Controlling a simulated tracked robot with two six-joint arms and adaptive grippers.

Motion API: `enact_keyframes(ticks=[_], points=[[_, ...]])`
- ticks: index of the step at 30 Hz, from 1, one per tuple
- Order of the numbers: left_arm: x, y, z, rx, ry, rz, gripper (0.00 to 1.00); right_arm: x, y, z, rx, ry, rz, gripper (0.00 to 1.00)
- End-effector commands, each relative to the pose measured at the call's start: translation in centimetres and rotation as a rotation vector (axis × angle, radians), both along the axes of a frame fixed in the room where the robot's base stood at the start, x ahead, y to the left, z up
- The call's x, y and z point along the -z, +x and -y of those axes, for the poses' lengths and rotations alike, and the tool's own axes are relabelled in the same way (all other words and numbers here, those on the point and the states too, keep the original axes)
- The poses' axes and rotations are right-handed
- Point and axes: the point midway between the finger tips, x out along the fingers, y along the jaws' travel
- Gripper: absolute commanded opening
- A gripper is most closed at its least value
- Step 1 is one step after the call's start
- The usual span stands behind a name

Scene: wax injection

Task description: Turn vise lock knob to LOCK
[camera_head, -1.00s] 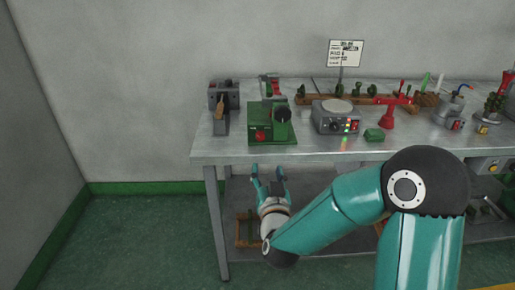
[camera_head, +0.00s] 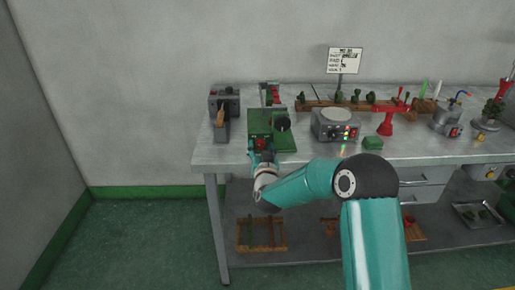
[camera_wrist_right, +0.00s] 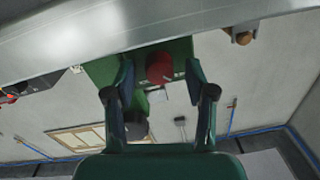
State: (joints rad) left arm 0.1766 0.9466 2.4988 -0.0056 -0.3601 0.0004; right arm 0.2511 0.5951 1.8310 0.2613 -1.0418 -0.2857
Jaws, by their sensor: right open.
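The green vise-like machine (camera_head: 262,122) stands near the left end of the bench. It has a black round knob (camera_head: 282,121) on its upper right and a red knob (camera_head: 260,143) low on its front. My right gripper (camera_head: 262,156) is at the machine's front, just at the red knob, and partly covers it. In the wrist view the red knob (camera_wrist_right: 158,68) lies between the two open fingers of my right gripper (camera_wrist_right: 160,72), with a gap on each side. Writing beside the knob is too small to read. My left gripper is not in view.
A grey device with a wooden handle (camera_head: 219,117) stands left of the machine. A grey round-topped unit with lit buttons (camera_head: 335,124) and a small green block (camera_head: 373,143) stand to its right.

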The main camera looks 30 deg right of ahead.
Motion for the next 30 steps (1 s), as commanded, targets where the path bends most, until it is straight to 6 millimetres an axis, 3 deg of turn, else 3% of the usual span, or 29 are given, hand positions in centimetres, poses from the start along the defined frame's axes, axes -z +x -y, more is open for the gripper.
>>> enact_keyframes(ticks=[9,19,20,21,24,30], points=[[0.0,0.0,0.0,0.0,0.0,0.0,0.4,0.0,0.3,0.1,-0.001,0.0,-0.001,0.55],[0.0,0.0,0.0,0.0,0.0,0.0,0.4,0.0,0.3,0.0,-0.002,0.0,0.0,0.02],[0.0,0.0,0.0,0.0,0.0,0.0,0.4,0.0,0.3,0.0,-0.002,0.0,0.0,0.0],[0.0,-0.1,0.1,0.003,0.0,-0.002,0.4,0.0,0.4,-1.9,-0.01,0.001,0.0,0.0],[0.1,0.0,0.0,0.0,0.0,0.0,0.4,0.0,0.4,-0.8,-0.009,0.001,0.001,0.0],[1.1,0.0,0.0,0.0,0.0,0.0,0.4,0.2,0.6,-0.5,-0.011,0.028,0.02,0.0]])
